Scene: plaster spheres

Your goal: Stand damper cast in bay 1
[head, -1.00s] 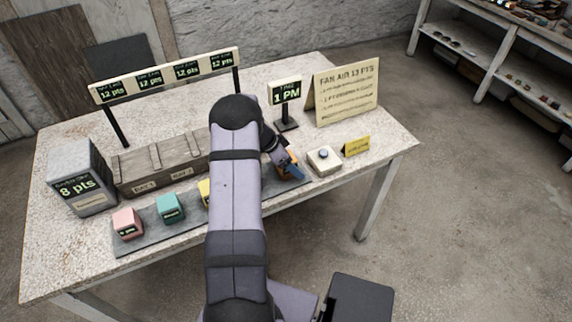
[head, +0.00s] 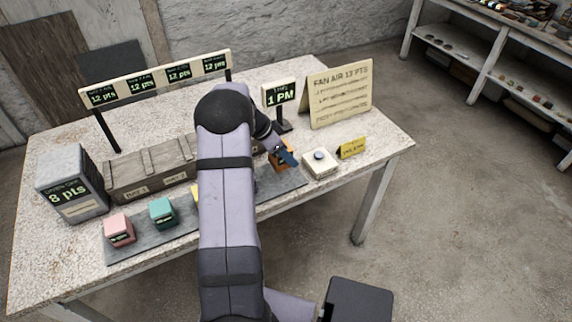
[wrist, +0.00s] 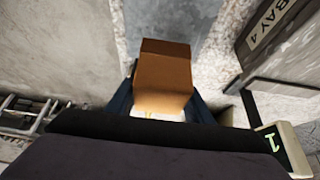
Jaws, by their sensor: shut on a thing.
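My gripper (head: 287,157) is shut on an orange block-shaped cast (head: 277,163) at the right end of the grey mat (head: 230,205). The wrist view shows the orange cast (wrist: 164,72) between the two dark blue fingers (wrist: 160,108). It appears to be just above the mat. I cannot read a name on it, so I cannot tell if it is the damper cast. The long grey wooden crate (head: 120,190) stands behind the mat, with its bay 1 label (head: 137,191) at the left. Its right part is hidden by my arm; a bay 4 label (wrist: 267,24) shows in the wrist view.
A pink cast (head: 119,229) and a teal cast (head: 162,211) stand on the mat's left; a yellow one (head: 195,194) is mostly hidden. A points box (head: 72,185) stands left of the crate. A sign bar on posts (head: 155,78) rises behind it. A button box (head: 320,165) stands right.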

